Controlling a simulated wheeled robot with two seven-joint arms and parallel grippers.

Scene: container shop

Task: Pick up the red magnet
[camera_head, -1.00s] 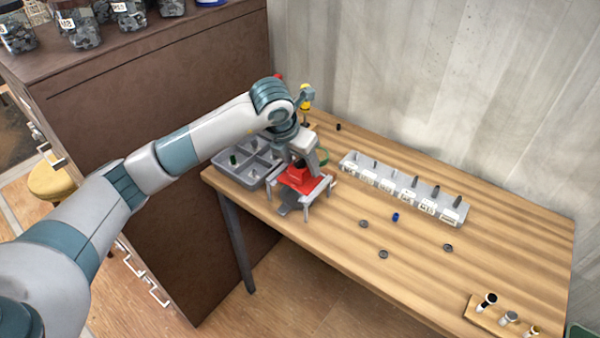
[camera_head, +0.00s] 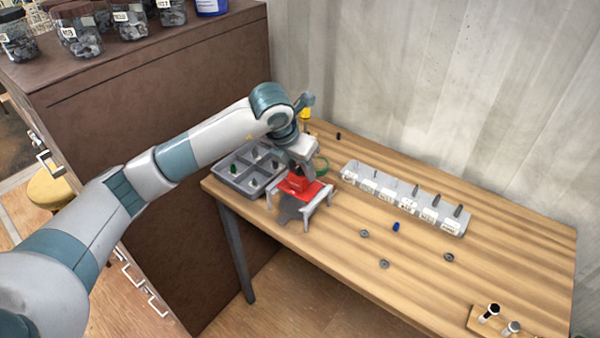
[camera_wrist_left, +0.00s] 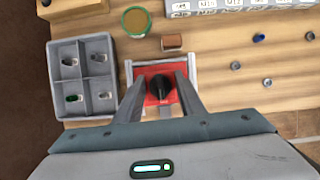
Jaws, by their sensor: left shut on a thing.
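The red magnet (camera_head: 297,183) is a red block with a black knob on top. It sits at a small grey-white stand (camera_head: 328,196) near the table's left front edge. In the left wrist view the magnet's red face (camera_wrist_left: 151,99) and black knob show between the fingers. My left gripper (camera_head: 303,172) comes down from above and is shut on the magnet; the wrist view also shows my left gripper (camera_wrist_left: 161,92). The fingers partly hide it in the head view, and I cannot tell whether it is clear of the stand. My right gripper is not in view.
A grey sorting tray (camera_head: 238,181) stands left of the stand. A green-rimmed round dish (camera_wrist_left: 136,21) lies behind it. A labelled grey rack (camera_head: 350,174) stands to the right. Several small rings and a blue piece (camera_head: 396,227) lie loose.

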